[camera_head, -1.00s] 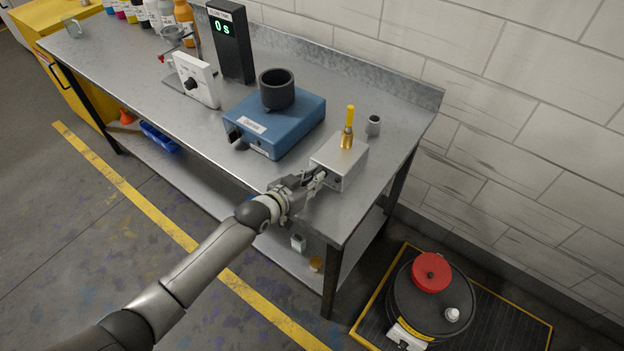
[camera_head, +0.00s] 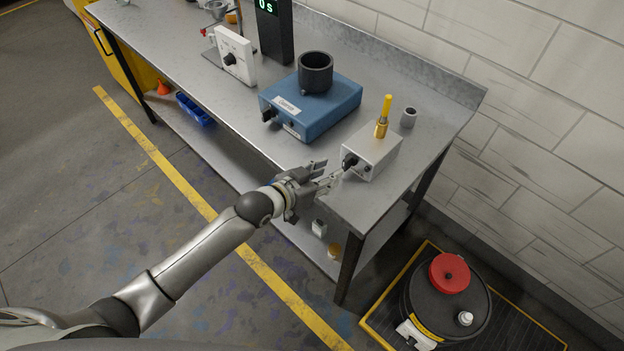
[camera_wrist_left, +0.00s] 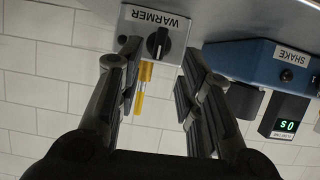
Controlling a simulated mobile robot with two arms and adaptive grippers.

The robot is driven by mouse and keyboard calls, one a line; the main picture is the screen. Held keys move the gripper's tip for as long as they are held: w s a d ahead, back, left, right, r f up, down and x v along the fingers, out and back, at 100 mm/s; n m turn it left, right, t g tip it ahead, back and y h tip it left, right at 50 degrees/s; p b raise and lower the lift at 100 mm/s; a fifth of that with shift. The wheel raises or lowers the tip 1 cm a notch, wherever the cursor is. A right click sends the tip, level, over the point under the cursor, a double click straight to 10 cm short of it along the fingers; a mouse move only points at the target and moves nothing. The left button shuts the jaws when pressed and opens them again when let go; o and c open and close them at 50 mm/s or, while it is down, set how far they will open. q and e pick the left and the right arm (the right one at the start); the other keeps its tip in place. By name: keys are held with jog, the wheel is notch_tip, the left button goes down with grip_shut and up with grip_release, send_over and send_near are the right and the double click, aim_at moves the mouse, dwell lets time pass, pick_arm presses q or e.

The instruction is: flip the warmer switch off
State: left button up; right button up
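The warmer (camera_head: 376,146) is a pale grey box near the right end of the metal bench, with a yellow-handled brass piece (camera_head: 384,115) upright on top. Its black rotary switch (camera_head: 350,161) is on the front face; it also shows in the left wrist view (camera_wrist_left: 158,43) beside the upside-down WARMER label. My left gripper (camera_head: 330,172) is just in front of the switch. In the left wrist view the fingers (camera_wrist_left: 158,75) are spread apart and empty, with the switch beyond the gap between them. They look clear of the knob. My right gripper is not in view.
A blue shaker (camera_head: 335,105) with a black cup (camera_head: 315,72) stands left of the warmer. A small grey cup (camera_head: 408,117) is behind it. The bench's front edge is under my left gripper. A dark drum with a red cap (camera_head: 449,273) stands on the floor at right.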

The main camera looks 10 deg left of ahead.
pick_arm(q)
jog(key=shift+v, duration=2.65)
jog(key=shift+w, duration=0.1)
jog(key=s+a+f+n+g+y+b, duration=0.15)
jog(key=s+a+f, duration=0.3)
jog(key=f, duration=0.75)
jog(key=s+a+f+n+g+y+b, duration=0.1)
jog(key=s+a+f+y+b, duration=0.3)
jog(key=f, duration=0.7)
jog(key=s+a+f+n+g+y+p, duration=0.15)
jog(key=a+f, duration=0.35)
jog(key=f, duration=0.7)
jog(key=s+a+f+g+b, duration=0.1)
jog(key=s+f+g, duration=0.1)
jog(key=s+f, duration=0.4)
jog(key=s+a+f+g+b, duration=0.1)
jog(key=s+f, duration=0.6)
jog(key=s, duration=0.9)
jog(key=s+a+f+g+y+b, duration=0.1)
jog(key=s+f, duration=0.5)
jog(key=s, duration=0.6)
jog(key=shift+f+n+g+b, duration=0.3)
jog(key=shift+g+b, duration=0.2)
jog(key=shift+g, duration=0.5)
